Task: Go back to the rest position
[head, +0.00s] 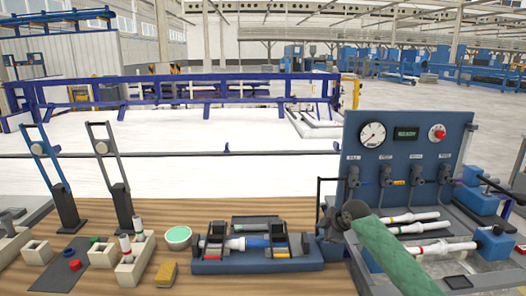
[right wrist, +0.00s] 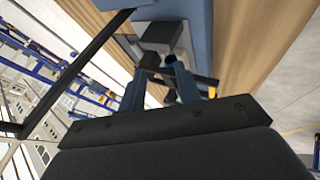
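My right gripper (head: 337,220) is beside the lower left edge of the blue gauge panel, near the right end of the blue fixture (head: 212,266). In the right wrist view, the two blue fingers of my right gripper (right wrist: 157,84) stand apart with no pipe seen between them. A blue and white pipe piece (head: 248,243) lies across the fixture. White pipes with red bands (head: 432,249) lie on the test bench at the right. Short pipes (head: 138,226) stand upright in beige blocks at the left. My left gripper is not in view.
The blue panel (head: 408,150) with a gauge and a red button rises behind the bench. A green bowl (head: 178,235) and a yellow sponge (head: 166,273) sit on the wooden table (head: 215,212). Two tall stands (head: 122,205) are at the left. The table's front middle is mostly clear.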

